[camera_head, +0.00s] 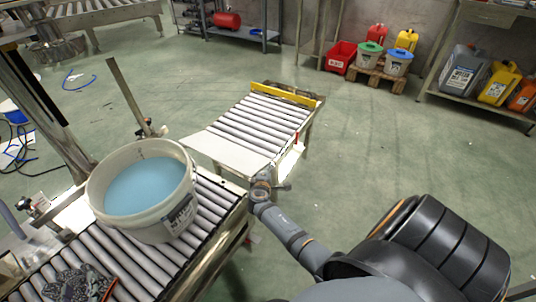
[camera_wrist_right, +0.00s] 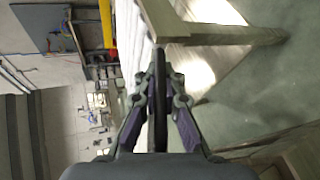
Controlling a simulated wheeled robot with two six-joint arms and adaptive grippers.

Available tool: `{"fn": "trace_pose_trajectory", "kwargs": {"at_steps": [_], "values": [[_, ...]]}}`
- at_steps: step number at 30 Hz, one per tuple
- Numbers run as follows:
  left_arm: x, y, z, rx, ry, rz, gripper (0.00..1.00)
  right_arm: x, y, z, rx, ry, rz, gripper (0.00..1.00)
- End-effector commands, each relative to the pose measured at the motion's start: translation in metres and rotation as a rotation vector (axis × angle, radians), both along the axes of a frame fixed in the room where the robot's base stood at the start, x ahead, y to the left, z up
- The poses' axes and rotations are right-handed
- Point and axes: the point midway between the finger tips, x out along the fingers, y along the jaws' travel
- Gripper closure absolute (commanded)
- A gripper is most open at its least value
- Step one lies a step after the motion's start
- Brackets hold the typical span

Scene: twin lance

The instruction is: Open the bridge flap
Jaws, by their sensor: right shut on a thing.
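The bridge flap (camera_head: 228,151), a pale flat plate, lies at the near end of the far roller conveyor (camera_head: 262,117), facing the near conveyor (camera_head: 212,205). My right gripper (camera_head: 262,182) is at the flap's near right corner, beside the near conveyor's end. In the right wrist view, the right gripper (camera_wrist_right: 158,78) is shut on a narrow dark bar (camera_wrist_right: 159,105); I cannot tell whether this bar belongs to the flap. My fingers and arm hide the grasp in the head view. My left gripper is not in view.
A white bucket of blue liquid (camera_head: 143,190) stands on the near conveyor, left of my right gripper. A yellow stop bar (camera_head: 286,95) crosses the far conveyor's far end. A shelf with jerrycans (camera_head: 462,78) stands at the back right.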

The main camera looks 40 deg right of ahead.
Motion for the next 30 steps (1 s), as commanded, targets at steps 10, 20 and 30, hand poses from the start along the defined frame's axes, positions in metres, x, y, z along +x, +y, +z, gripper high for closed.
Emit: {"fn": "trace_pose_trajectory", "kwargs": {"at_steps": [10,20,30], "values": [[0.0,0.0,0.0,0.0,0.001,0.0,0.6,-0.001,-0.001,0.0,-0.001,0.002,-0.002,0.73],[0.0,0.0,-0.001,0.0,0.005,0.0,0.6,0.0,0.0,0.001,-0.001,-0.001,0.0,0.68],[0.0,0.0,-0.001,0.0,0.004,0.0,0.6,-0.041,0.045,0.023,0.006,0.0,-0.003,0.68]]}}
